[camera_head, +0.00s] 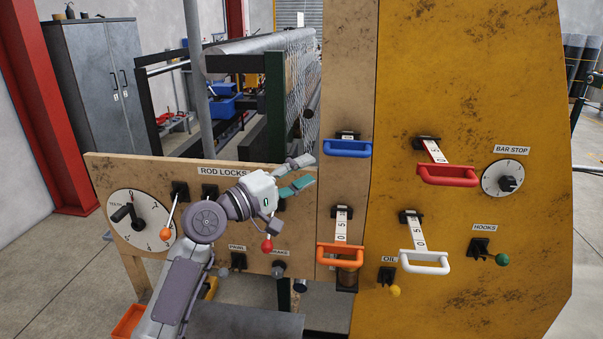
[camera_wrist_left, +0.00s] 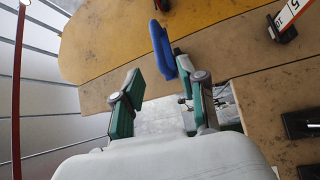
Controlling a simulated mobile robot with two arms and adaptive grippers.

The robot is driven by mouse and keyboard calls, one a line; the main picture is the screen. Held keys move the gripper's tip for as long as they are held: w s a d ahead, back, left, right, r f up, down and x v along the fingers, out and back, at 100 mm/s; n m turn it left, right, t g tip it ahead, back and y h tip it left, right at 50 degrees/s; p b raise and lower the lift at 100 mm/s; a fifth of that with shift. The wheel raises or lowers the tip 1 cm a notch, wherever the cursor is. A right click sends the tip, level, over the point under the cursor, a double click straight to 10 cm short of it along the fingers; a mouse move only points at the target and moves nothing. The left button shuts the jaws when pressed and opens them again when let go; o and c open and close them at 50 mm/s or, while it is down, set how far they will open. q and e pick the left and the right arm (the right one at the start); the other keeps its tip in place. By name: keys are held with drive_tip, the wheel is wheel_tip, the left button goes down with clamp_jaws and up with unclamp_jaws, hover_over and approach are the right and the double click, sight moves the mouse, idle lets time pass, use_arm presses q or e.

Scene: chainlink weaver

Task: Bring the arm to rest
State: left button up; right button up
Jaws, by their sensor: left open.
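My left gripper (camera_head: 310,170) is open and empty in the head view, its fingers pointing right in front of the wooden panel (camera_head: 110,172). Its tips are left of and slightly below the blue handle (camera_head: 347,148), apart from it in that view. In the left wrist view the open fingers (camera_wrist_left: 158,68) show with the blue handle (camera_wrist_left: 162,50) beyond them, close to the right fingertip; contact cannot be told. My left arm hides part of the rod locks row. The right gripper is not in view.
A red handle (camera_head: 447,176), a white handle (camera_head: 424,262) and an orange handle (camera_head: 340,256) stick out nearby. A red-tipped lever (camera_head: 267,246) is just below my left wrist. A teeth dial (camera_head: 139,219) is left of the arm. Floor is clear at far left.

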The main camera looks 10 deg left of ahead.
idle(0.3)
use_arm(q)
drive_tip(key=w+a+f+n+g+y+b, duration=0.1)
drive_tip(key=w+a+f+y, duration=0.15)
drive_tip(key=f, duration=1.15)
drive_tip(key=w+a+f+y, duration=0.1)
drive_tip(key=a+f+y, duration=0.25)
drive_tip(key=f, duration=1.05)
drive_tip(key=s+a+f+m+g+y+b, duration=0.1)
drive_tip(key=s+a+f+g+y, duration=0.1)
drive_tip(key=s+f, duration=0.65)
drive_tip(key=s+a+f+m+g+y, duration=0.1)
drive_tip(key=s+f, duration=0.2)
drive_tip(key=f, duration=1.1)
drive_tip(key=s+a+f+m+g+y+b, duration=0.15)
drive_tip(key=s+f, duration=0.35)
drive_tip(key=f, duration=0.7)
drive_tip(key=s+a+f+m+g+y, duration=0.2)
drive_tip(key=s+a+f+g, duration=0.1)
drive_tip(key=s+f, duration=1.05)
drive_tip(key=s+f+m+g, duration=0.2)
drive_tip(key=s+f, duration=0.2)
drive_tip(key=s, duration=1.1)
drive_tip(key=s+a+f+m+g+y+b, duration=0.1)
drive_tip(key=s+f+m+g, duration=0.1)
drive_tip(key=s, duration=1.3)
wheel_tip(320, 180, down, 2)
drive_tip(key=shift+f+m, duration=0.1)
drive_tip(key=shift+m, duration=0.75)
